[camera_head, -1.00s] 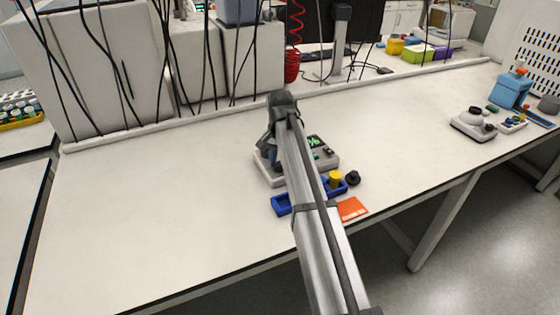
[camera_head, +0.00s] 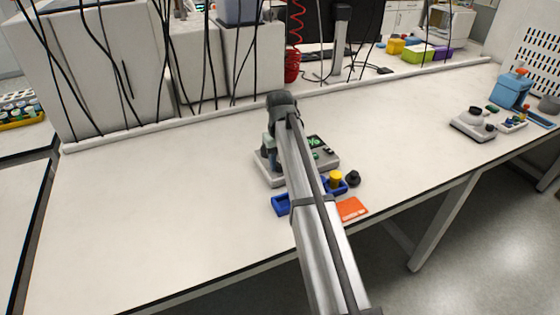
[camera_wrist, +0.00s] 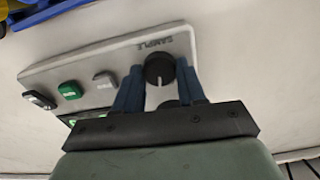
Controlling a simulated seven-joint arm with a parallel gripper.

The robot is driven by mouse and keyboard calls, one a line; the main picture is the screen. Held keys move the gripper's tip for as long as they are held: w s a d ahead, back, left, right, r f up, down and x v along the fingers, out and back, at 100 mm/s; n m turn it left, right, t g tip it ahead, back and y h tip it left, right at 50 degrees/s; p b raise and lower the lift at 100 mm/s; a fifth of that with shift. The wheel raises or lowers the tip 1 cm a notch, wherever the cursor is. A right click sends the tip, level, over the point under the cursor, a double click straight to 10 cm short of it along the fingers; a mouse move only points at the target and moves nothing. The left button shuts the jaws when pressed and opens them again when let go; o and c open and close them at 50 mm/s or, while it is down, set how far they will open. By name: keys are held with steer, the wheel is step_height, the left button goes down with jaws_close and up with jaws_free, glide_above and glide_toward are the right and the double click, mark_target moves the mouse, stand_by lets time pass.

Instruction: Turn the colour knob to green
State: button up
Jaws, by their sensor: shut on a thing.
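My gripper (camera_wrist: 160,75) has its two blue fingers closed on either side of a black round knob (camera_wrist: 158,68) with a pale pointer line. Lettering that looks like "SAMPLE" is printed beside the knob on the light grey panel of the device (camera_wrist: 60,75). The knob is hidden there. No colour marks around the knob can be made out.
The panel also has a green button (camera_wrist: 70,90), a grey button (camera_wrist: 104,79) and a black switch (camera_wrist: 38,99). A blue tray (camera_head: 281,205), a yellow-capped item (camera_head: 335,178), a black knob-like piece (camera_head: 353,178) and an orange card (camera_head: 352,208) lie in front. The bench left is clear.

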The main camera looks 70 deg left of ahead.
steer(key=shift+n, duration=1.2)
steer(key=o, duration=1.1)
step_height(320, 180, up, 14)
steer(key=shift+f, duration=0.1)
